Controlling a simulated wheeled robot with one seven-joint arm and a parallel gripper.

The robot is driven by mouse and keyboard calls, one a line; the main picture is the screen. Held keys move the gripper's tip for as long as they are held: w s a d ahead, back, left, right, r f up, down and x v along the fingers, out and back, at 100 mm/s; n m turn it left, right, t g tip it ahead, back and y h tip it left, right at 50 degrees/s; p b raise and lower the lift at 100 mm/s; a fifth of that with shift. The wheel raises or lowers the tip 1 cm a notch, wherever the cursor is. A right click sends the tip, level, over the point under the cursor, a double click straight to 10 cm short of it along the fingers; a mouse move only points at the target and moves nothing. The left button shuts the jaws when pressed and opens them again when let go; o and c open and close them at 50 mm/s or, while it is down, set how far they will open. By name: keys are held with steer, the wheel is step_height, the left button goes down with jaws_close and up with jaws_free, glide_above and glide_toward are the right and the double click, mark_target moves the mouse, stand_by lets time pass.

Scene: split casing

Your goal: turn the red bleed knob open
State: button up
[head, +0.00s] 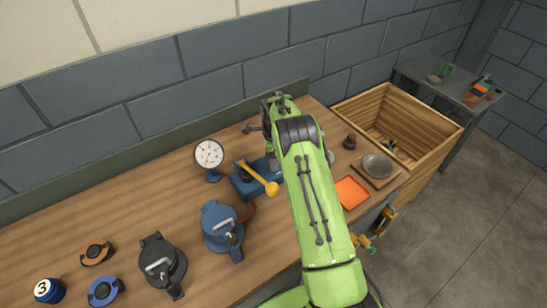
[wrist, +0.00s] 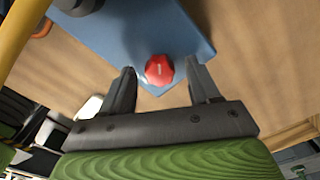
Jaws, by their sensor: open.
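The red bleed knob (wrist: 159,69) shows in the wrist view, near the corner of a blue base plate (wrist: 134,32). My gripper (wrist: 163,80) is open, with one dark finger on each side of the knob. I cannot tell whether the fingers touch it. In the head view my green arm hides the knob and the gripper's fingertips. The blue base (head: 245,186) shows there to the left of my arm, with a yellow lever (head: 261,178) on it.
A round dial gauge (head: 209,154) stands behind the blue base. Blue (head: 221,229) and black (head: 161,266) casings stand at the left. An orange tray (head: 351,192), a dish (head: 377,166) and a wooden crate (head: 440,139) are at the right.

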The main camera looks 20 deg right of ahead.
steer(key=shift+c, duration=0.2)
steer(key=c, duration=1)
